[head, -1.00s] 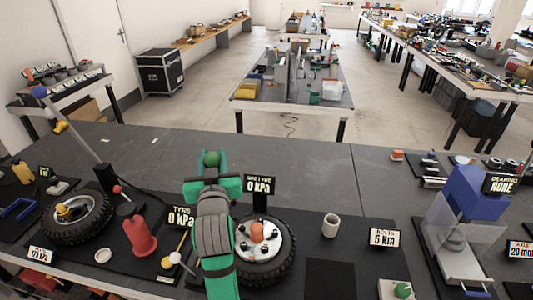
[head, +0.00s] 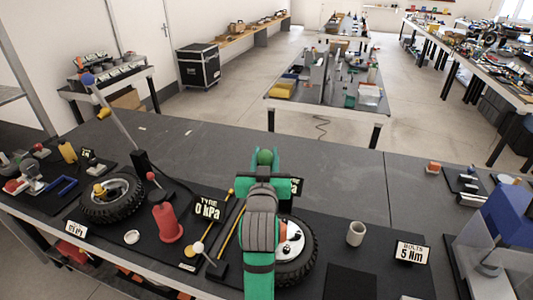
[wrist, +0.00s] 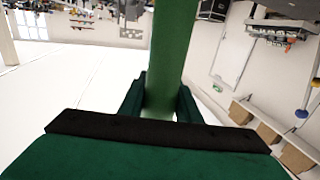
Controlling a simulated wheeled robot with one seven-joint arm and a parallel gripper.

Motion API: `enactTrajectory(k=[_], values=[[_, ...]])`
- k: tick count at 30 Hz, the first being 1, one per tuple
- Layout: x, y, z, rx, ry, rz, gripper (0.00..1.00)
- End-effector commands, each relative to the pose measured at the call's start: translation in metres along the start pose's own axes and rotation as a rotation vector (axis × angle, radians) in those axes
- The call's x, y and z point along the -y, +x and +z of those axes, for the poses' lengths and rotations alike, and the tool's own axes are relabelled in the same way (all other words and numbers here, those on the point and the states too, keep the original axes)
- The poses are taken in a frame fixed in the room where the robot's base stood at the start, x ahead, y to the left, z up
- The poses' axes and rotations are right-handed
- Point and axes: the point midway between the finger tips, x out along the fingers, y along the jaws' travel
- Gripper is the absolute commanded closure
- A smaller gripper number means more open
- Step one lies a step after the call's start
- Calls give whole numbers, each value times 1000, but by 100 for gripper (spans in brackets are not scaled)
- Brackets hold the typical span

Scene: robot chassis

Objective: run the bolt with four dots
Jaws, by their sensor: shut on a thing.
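My gripper (head: 263,172) is raised over the bench in the head view, with a green ball-ended tool (head: 265,156) at its far end. In the wrist view its fingers (wrist: 160,102) are shut on a long green bar (wrist: 182,45), which seems to be the shaft of that tool. A wheel with a black tyre (head: 312,252) and a white hub (head: 293,232) lies on the bench, partly hidden behind my arm. Dark bolts show on the hub, but dots on them are too small to make out. A sign (head: 411,252) reads "BOLTS 5 Nm".
A pale cup (head: 356,233) stands right of the wheel. A red cone-like piece (head: 166,223), a "TYRE 0 kPa" sign (head: 207,207) and a second wheel (head: 110,205) are to the left. A blue press (head: 505,225) stands at the right. The far strip of bench is clear.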

Motion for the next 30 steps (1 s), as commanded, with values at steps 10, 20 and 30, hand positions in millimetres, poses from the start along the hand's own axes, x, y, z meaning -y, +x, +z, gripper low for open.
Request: enactTrajectory(k=[10, 20, 30], values=[[-2, 0, 30, -2, 0, 2, 97], [-2, 0, 45, -3, 0, 2, 97], [-2, 0, 46, -4, 0, 2, 97]])
